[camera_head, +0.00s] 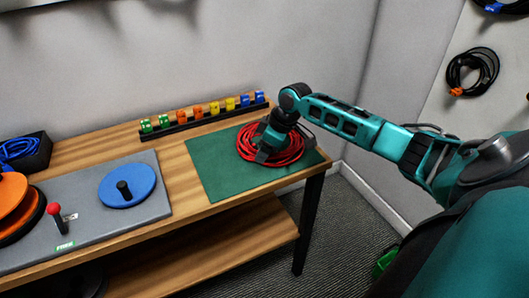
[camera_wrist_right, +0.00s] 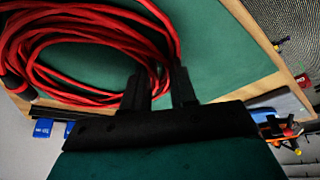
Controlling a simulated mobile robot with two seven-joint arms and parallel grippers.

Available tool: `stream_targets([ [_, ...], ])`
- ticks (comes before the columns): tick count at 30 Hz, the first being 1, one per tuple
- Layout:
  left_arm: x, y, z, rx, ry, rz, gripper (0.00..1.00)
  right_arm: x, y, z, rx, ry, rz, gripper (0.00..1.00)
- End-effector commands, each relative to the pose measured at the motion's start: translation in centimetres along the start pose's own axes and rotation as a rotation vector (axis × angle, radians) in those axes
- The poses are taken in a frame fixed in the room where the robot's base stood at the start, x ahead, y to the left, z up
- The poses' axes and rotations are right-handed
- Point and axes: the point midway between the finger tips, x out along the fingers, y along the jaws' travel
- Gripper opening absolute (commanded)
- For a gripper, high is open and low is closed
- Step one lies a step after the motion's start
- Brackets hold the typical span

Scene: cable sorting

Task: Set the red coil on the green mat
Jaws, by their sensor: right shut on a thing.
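The red coil (camera_head: 289,153) is at the green mat (camera_head: 215,165), over its right part in the head view. I cannot tell whether its full weight rests on the mat. My right gripper (camera_head: 268,151) reaches down onto the coil and is shut on its strands. In the right wrist view, the coil (camera_wrist_right: 75,95) fills the upper left, and the fingers of my right gripper (camera_wrist_right: 160,88) close on its edge strands. The green mat (camera_wrist_right: 215,60) shows behind. My left gripper is not in view.
A rack of coloured clips (camera_head: 205,114) stands along the table's back. Left of the mat is a grey board (camera_head: 85,238) with a blue disc (camera_head: 140,184) and a red-knobbed lever (camera_head: 54,211). A black box (camera_head: 35,150) holds a blue cable. A black coil (camera_head: 471,75) hangs at right.

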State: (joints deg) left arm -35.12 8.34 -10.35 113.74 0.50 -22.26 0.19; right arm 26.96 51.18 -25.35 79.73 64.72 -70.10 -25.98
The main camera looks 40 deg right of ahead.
Motion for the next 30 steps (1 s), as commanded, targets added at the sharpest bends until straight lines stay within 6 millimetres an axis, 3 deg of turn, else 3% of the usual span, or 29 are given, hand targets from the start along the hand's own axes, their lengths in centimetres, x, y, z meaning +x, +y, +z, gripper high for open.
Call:
stream_targets([
  [5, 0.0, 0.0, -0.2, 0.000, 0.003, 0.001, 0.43, 0.0, 0.1, 0.0, 0.000, 0.002, 0.002, 0.00],
  [6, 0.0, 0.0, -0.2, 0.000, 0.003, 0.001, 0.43, 0.0, 0.0, 0.1, 0.001, -0.001, 0.000, 0.29],
  [13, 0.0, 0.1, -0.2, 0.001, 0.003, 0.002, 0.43, 0.0, 0.0, 0.0, 0.001, -0.001, 0.000, 0.51],
  [23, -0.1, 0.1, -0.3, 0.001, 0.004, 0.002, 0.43, -0.5, 0.1, 0.0, 0.000, -0.001, 0.001, 0.52],
  [30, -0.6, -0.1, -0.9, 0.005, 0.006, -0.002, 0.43, -4.7, 0.1, 0.0, -0.001, -0.001, 0.003, 0.52],
])
